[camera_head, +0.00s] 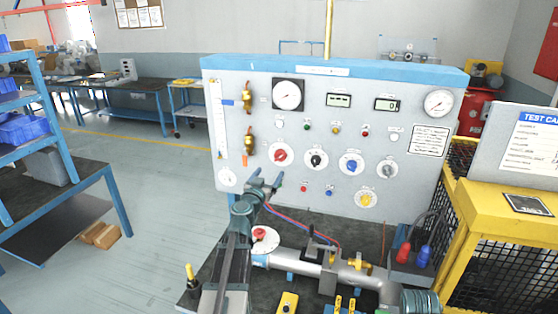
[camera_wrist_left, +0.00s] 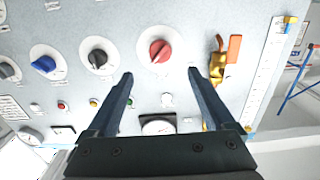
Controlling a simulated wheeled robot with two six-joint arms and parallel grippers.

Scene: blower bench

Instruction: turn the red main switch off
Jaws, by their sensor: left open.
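The red main switch (camera_head: 280,155) is a round red knob on a white disc, low on the left half of the upright grey panel (camera_head: 320,185). In the left wrist view the red knob (camera_wrist_left: 160,51) shows large, with a slanted grip bar across it. My left gripper (camera_head: 268,177) is open and empty, just below and in front of the knob. In the left wrist view my left gripper (camera_wrist_left: 160,76) has its two fingers spread wide, with the knob beyond and between the tips. The fingers look apart from it. My right gripper is not in view.
Beside the red knob are a black knob (camera_head: 316,160), a blue knob (camera_head: 351,162) and brass valves (camera_head: 248,145). Below stand a grey pipe (camera_head: 295,263) and a red button on a white disc (camera_head: 261,235). A yellow cage (camera_head: 500,220) stands at right.

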